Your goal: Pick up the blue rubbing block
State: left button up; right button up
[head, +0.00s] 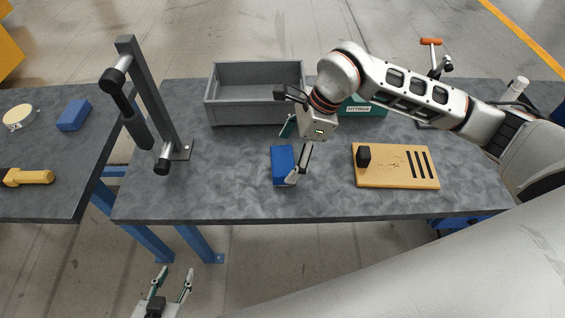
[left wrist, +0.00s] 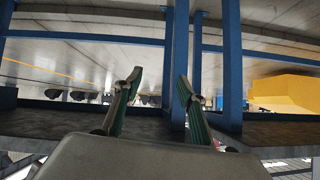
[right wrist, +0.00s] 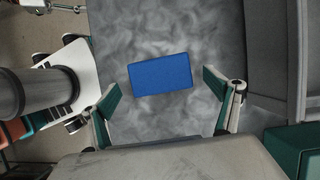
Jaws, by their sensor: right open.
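The blue rubbing block (head: 283,165) lies flat on the grey speckled table, left of the wooden board. My right gripper (head: 292,153) is open just above it, its fingers toward the block's near and far ends. In the right wrist view the blue block (right wrist: 160,75) lies between and slightly beyond the spread fingertips (right wrist: 161,88), with grey surface visible on both sides; no contact shows. My left gripper (head: 176,274) is open and empty, low in front of the table. Its spread fingers also show in the left wrist view (left wrist: 160,82).
A grey bin (head: 255,115) stands behind the block, with a teal box (head: 368,107) right of it. A dark post with rollers (head: 158,100) rises at left. A slotted wooden board (head: 395,178) lies right. Another blue block (head: 74,115) and a yellow tool (head: 32,177) lie on the left table.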

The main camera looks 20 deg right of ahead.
aim_at(284, 159)
jog(key=x, duration=0.3)
jog(key=shift+a+f, duration=0.1)
jog(key=shift+f, duration=0.3)
jog(key=c, duration=1.3)
pick_arm(q)
jog(key=shift+w+r, duration=0.55)
jog(key=shift+r, duration=0.1)
jog(key=shift+s, duration=0.1)
pick_arm(e)
jog(key=shift+r, duration=0.15)
jog(key=shift+r, duration=0.2)
pick_arm(q)
jog(key=shift+f, duration=0.2)
pick_arm(e)
notch_tip(284, 159, up, 19)
jog(key=shift+r, duration=0.25)
